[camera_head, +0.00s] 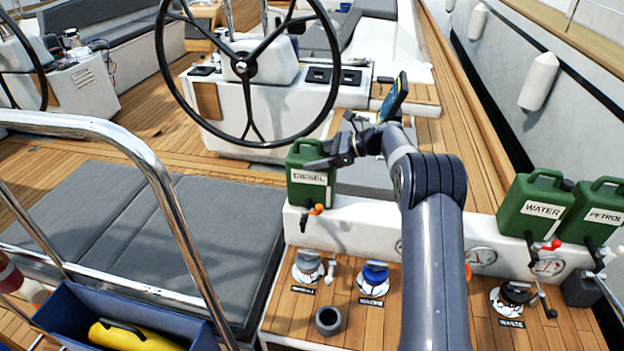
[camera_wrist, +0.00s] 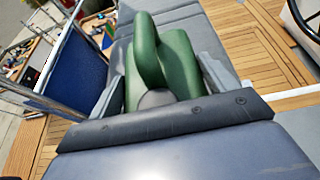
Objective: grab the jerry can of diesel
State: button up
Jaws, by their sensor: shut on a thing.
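The diesel jerry can (camera_head: 312,188) is green with a white label reading DIESEL. It is upright at the left end of the white ledge, just below the steering wheel. My gripper (camera_head: 328,158) reaches it from the right and is shut on its upper part. In the wrist view the green can (camera_wrist: 178,62) with its handle sits between the two fingers of my gripper (camera_wrist: 165,85). Whether the can's base touches the ledge is hard to tell.
Green WATER (camera_head: 535,203) and PETROL (camera_head: 598,212) cans stand at the right end of the white ledge (camera_head: 370,228). The black steering wheel (camera_head: 243,68) is close behind my gripper. A steel rail (camera_head: 165,190) and grey cushions (camera_head: 130,225) lie to the left.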

jog(key=c, duration=0.4)
jog(key=shift+r, duration=0.2)
jog(key=shift+c, duration=0.4)
